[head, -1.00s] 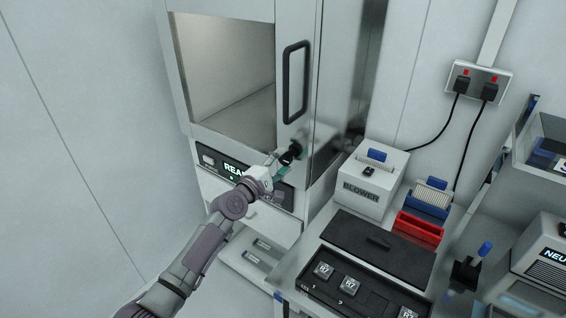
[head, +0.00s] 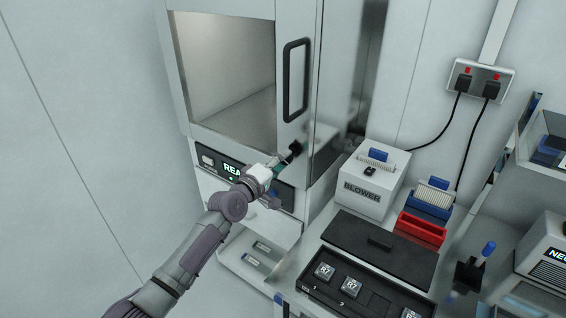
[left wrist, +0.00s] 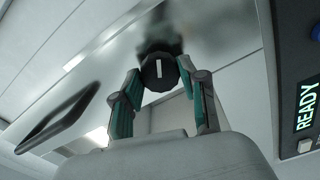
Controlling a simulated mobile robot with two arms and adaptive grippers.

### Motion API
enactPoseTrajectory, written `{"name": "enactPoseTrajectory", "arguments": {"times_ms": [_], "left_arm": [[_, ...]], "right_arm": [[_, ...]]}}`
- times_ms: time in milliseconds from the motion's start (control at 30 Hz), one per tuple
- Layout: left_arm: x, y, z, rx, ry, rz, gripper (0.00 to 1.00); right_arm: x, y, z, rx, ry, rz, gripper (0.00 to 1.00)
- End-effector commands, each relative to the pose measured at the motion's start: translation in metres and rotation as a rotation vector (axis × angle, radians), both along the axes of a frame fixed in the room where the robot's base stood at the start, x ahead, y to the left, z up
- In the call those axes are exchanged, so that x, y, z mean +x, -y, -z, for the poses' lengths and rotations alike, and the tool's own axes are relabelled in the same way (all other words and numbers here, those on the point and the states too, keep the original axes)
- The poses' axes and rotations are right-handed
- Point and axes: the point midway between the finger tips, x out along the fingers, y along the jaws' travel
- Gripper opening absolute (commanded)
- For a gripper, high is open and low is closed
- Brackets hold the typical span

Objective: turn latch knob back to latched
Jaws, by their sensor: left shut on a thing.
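The latch knob (head: 295,148) is a dark round knob on the front of the handler door, below the black door handle. In the left wrist view the knob (left wrist: 159,71) shows a white mark that stands nearly upright in the picture. My left gripper (head: 286,158) reaches it from the lower left and is shut on it, with one teal-padded finger on each side in the left wrist view (left wrist: 162,98). The door (head: 296,25) looks closed. My right gripper is not in view.
The black door handle (head: 297,80) stands out above the knob. A panel with a lit green display (head: 233,169) lies behind my left wrist. A blower box (head: 367,190), a red tray (head: 421,229) and a black lid (head: 380,248) stand on the bench at right.

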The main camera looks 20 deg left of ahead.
Motion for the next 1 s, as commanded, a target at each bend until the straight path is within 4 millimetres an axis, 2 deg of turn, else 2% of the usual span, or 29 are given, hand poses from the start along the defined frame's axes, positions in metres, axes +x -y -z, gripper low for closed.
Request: {"name": "enactPoseTrajectory", "arguments": {"times_ms": [67,267,433,700,867,1000], "left_arm": [[0.000,0.000,0.002,0.070,0.024,0.001,0.23],[0.000,0.000,0.001,0.072,0.024,0.000,0.23],[0.000,0.000,0.002,0.304,0.110,0.001,0.23],[0.000,0.001,0.002,0.349,0.125,0.002,0.23],[0.000,0.000,0.002,0.579,0.209,0.002,0.23],[0.000,0.000,0.002,0.602,0.216,0.002,0.23]], "right_arm": [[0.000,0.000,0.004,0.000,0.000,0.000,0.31],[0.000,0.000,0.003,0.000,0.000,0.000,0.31],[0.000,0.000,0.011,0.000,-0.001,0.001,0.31],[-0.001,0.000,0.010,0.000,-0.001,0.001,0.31],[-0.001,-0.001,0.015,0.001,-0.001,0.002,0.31],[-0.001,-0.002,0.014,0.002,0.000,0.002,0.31]]}}
